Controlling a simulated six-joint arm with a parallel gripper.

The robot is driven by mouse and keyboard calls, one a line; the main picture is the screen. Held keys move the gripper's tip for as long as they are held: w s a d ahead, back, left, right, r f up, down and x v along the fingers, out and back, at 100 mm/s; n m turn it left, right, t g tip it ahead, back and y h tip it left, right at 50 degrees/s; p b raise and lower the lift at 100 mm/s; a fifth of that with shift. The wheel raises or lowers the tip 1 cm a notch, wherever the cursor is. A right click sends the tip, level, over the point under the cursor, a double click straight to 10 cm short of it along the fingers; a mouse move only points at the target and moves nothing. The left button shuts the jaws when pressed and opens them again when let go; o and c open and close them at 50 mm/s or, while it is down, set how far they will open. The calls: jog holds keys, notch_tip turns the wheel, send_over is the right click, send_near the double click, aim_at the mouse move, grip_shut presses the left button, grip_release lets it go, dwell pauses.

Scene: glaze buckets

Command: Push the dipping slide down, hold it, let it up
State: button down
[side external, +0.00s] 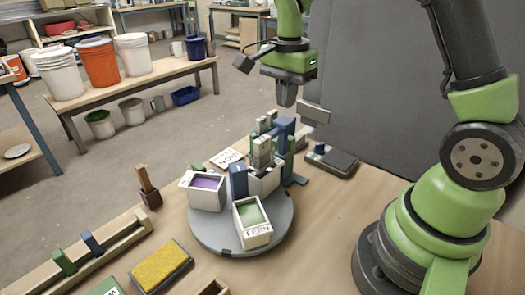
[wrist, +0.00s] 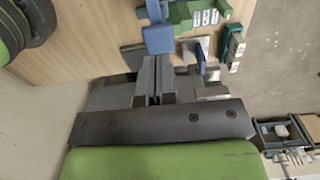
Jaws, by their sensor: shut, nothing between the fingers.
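The dipping station stands on the wooden table, with a blue upright part (side external: 286,128) that looks like the slide, among pale tile pieces (side external: 262,152). On the grey round turntable (side external: 205,238) are a white bucket of purple glaze (side external: 206,183) and one of green glaze (side external: 251,216) marked FERN. My gripper (side external: 287,102) is shut and empty, above the blue part with a visible gap in the side view. In the wrist view, the shut fingers (wrist: 152,65) point at a blue block (wrist: 158,39); I cannot tell the height between them.
A dark flat device (side external: 335,161) lies right of the station. A yellow sponge (side external: 160,266) in a tray, a wooden rack (side external: 105,250) and a brush holder (side external: 150,197) stand at the left. A grey panel (side external: 365,100) rises behind. Table between turntable and my base is clear.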

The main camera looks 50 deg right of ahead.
aim_at(285, 119)
jog(key=shift+f, duration=3.25)
dwell(0.9)
jog(key=shift+r, duration=4.3)
jog(key=shift+r, duration=0.1)
jog(key=s+a+r+n+t+y, duration=0.1)
jog(key=s+a+r+n+t, duration=0.2)
jog(key=s+n, duration=0.4)
jog(key=s+a+r+n+t+y, duration=0.1)
jog(key=s+a+r+n+t, duration=0.3)
jog(key=s, duration=0.5)
jog(key=shift+s+a+r+n, duration=0.35)
jog(key=shift+a+r+n, duration=0.7)
jog(key=shift+n, duration=0.45)
jog(key=shift+d+r, duration=0.1)
